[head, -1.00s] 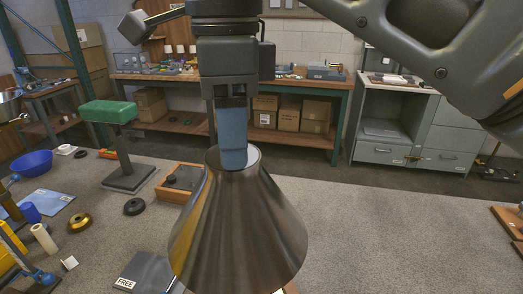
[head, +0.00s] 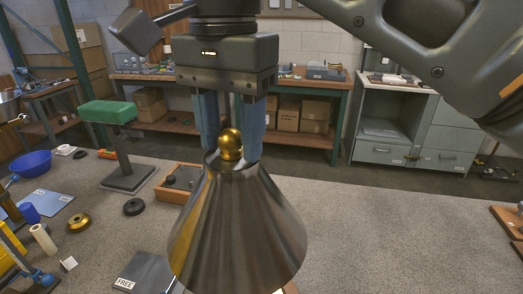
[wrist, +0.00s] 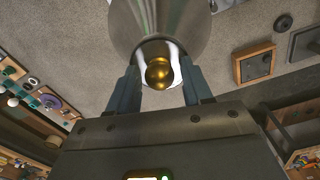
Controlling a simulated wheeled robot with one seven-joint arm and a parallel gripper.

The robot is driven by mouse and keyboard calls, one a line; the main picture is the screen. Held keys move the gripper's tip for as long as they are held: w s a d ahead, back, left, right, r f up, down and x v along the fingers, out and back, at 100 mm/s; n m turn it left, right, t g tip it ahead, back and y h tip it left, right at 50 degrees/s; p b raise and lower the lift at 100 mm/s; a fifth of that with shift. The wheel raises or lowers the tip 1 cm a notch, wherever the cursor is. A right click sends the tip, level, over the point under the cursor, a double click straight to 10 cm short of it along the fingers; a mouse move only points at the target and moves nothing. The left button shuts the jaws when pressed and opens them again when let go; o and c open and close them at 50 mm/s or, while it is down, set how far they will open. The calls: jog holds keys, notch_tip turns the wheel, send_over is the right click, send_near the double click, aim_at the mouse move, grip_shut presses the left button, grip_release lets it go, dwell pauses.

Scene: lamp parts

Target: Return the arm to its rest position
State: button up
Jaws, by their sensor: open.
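My gripper (head: 228,130) is open just above the top of a dark metal cone-shaped lampshade (head: 237,225). Its two blue fingers stand on either side of a round brass knob (head: 230,144) at the shade's top, with gaps between the knob and the fingers. In the wrist view, my gripper (wrist: 162,88) shows its fingers apart with the brass knob (wrist: 159,73) between them, and the lampshade (wrist: 165,18) beyond. Nothing is held. What bears the shade is mostly hidden beneath it.
A green-topped stand (head: 107,112) and a wooden box (head: 178,182) are left of the shade. A blue bowl (head: 31,163) and several small parts lie further left. A grey tile marked FREE (head: 143,272) is at front left. The right of the surface (head: 400,225) is mostly clear.

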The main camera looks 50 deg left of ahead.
jog(key=n, duration=0.2)
jog(key=shift+n, duration=0.4)
jog(key=shift+c, duration=0.3)
grip_shut()
jog(key=m, duration=0.6)
jog(key=shift+m, duration=0.4)
jog(key=m, duration=0.3)
jog(key=shift+f+m, duration=0.1)
jog(key=shift+m, duration=0.3)
jog(key=m, duration=0.3)
jog(key=shift+m, duration=0.3)
